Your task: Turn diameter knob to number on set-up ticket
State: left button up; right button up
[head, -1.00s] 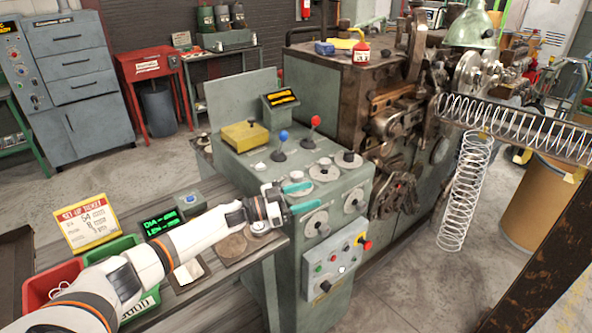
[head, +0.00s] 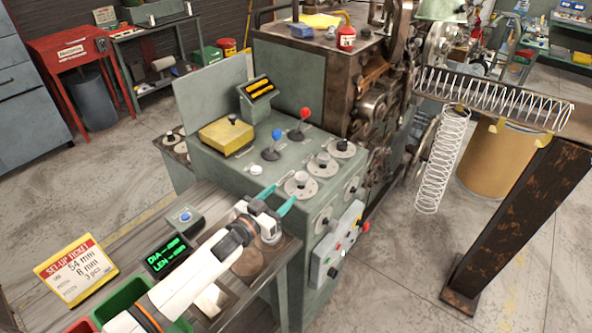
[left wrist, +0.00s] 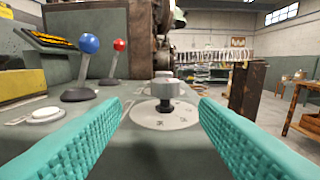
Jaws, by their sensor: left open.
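The set-up ticket (head: 76,269) stands at the lower left in the head view and reads 54 mm, 6 mm, 3 pcs. The green console (head: 220,155) carries several knobs on pale round dials. My left gripper (head: 280,198) is open, its teal fingers pointing at the nearest top knob (head: 300,180). In the left wrist view this grey knob (left wrist: 164,91) stands on its dial (left wrist: 165,116) between and beyond the open fingers, apart from them. The dial's numbers are too small to read. The display (head: 166,254) shows DIA and LEN with dashes. My right gripper is not in view.
A blue-ball lever (head: 271,148) and a red-ball lever (head: 300,124) stand behind the knobs, with a white button (head: 256,169) nearby. A coiled spring (head: 443,160) hangs at right.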

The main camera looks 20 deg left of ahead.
aim_at(306, 174)
pick_arm(q)
jog(key=b+x, duration=0.1)
jog(key=x, duration=0.1)
jog(key=d+b+x, duration=0.1)
jog(key=x, duration=0.2)
jog(key=shift+w+d+f+b, duration=0.1)
jog(key=shift+w+d+b, duration=0.05)
jog(key=shift+b, duration=0.2)
jog(key=x, duration=0.1)
jog(key=b+x, duration=0.2)
jog(key=x, duration=0.1)
jog(key=shift+w+a, duration=0.15)
jog(key=shift+a, duration=0.15)
jog(key=shift+b+x, duration=0.4)
jog(key=shift+x, duration=0.4)
jog(key=shift+d, duration=0.1)
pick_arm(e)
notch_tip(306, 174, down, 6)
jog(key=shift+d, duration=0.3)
pick_arm(q)
jog(key=shift+c, duration=0.2)
jog(key=c, duration=0.9)
jog(key=shift+r, duration=0.2)
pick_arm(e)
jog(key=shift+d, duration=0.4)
